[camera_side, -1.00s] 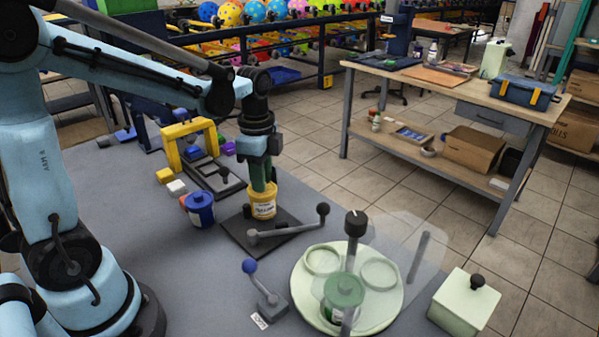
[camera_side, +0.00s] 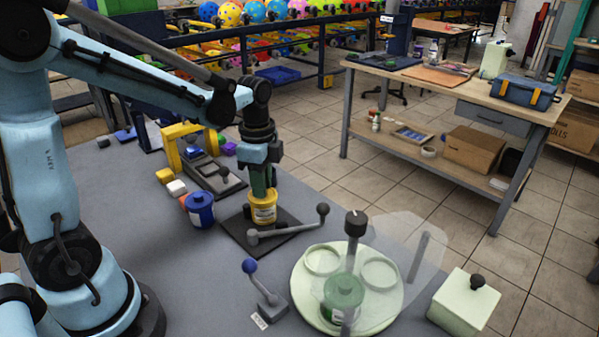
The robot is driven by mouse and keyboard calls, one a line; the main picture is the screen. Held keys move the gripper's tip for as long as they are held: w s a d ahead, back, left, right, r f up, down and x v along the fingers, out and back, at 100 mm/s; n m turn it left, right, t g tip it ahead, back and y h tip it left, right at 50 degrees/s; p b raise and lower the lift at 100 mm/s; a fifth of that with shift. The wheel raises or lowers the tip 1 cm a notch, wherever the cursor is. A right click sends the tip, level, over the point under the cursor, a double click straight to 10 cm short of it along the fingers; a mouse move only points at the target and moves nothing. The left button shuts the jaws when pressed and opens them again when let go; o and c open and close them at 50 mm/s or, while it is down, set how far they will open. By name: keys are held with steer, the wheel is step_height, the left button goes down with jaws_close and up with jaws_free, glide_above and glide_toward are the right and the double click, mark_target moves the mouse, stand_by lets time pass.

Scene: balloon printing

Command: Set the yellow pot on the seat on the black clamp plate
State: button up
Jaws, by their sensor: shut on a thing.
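The yellow pot (camera_side: 263,212) with a pale label is upright in my gripper (camera_side: 263,188), which is shut on its top from above. The pot is over the middle of the black clamp plate (camera_side: 236,236), a dark flat square on the grey table. Its base is at or very close to the plate; I cannot tell if it touches. The seat under it is hidden by the pot. The plate's grey clamp lever (camera_side: 288,230) with a dark ball knob lies across in front of the pot.
A blue pot (camera_side: 200,211) stands left of the plate. A yellow frame (camera_side: 172,150) and small blocks are behind it. In front are a blue-knobbed lever (camera_side: 251,267) and a pale green turntable (camera_side: 311,260) with a green-lidded pot (camera_side: 343,291) and a clear shield. A pale box (camera_side: 462,304) stands right.

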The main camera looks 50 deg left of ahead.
steer(key=shift+f, duration=0.2)
stand_by(0.5)
steer(key=o, duration=0.7)
steer(key=shift+o, duration=0.2)
step_height(320, 180, up, 12)
steer(key=s+d+f+n+t, duration=0.5)
steer(key=s+f+n+t, duration=0.1)
steer(key=n, duration=0.5)
steer(key=shift+d+n+t, duration=0.3)
steer(key=shift+d+t, duration=0.05)
steer(key=shift+t, duration=0.25)
